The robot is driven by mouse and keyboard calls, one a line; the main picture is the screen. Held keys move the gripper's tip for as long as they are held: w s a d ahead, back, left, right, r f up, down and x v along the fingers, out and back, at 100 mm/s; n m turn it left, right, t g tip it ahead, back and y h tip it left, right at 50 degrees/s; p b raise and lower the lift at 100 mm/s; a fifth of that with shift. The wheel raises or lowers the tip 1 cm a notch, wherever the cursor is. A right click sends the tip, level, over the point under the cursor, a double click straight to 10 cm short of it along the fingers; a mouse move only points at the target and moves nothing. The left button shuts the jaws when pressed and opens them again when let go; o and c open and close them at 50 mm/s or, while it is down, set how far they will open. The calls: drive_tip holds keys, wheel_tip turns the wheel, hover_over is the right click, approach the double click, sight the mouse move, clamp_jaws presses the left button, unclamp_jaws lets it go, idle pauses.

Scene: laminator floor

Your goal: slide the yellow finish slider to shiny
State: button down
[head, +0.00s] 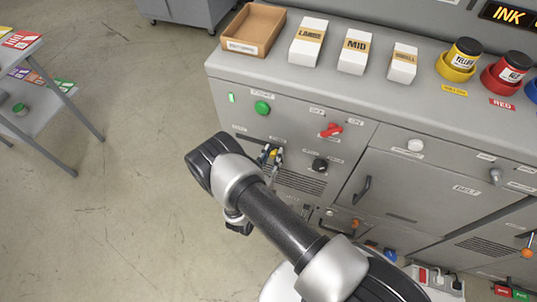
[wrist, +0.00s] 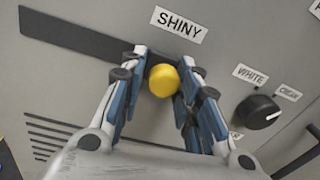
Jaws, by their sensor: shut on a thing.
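The yellow finish slider knob (wrist: 164,80) sits between the two fingers of my gripper (wrist: 170,76) in the wrist view. The fingers are shut on it. The dark slider slot (wrist: 75,35) runs from the upper left toward the knob. The knob is at the right part of the slot, just below the SHINY label (wrist: 179,25). The slot's right end is hidden by the knob and fingers. In the head view my gripper (head: 271,156) is at the front of the grey cabinet, and my arm covers part of the panel.
A black knob (wrist: 258,112) with a WHITE label is right of my gripper; it also shows in the head view (head: 320,165). A green button (head: 262,107) and a red switch (head: 331,130) are above. Open floor (head: 110,220) lies to the left.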

drive_tip(key=shift+s+d+r, duration=0.1)
drive_tip(key=shift+d+r, duration=0.1)
drive_tip(key=shift+d, duration=0.3)
drive_tip(key=c, duration=1.6)
unclamp_jaws()
drive_tip(key=o, duration=0.3)
drive_tip(key=shift+f, duration=0.15)
drive_tip(key=v, duration=1.2)
drive_tip(key=shift+a, duration=0.15)
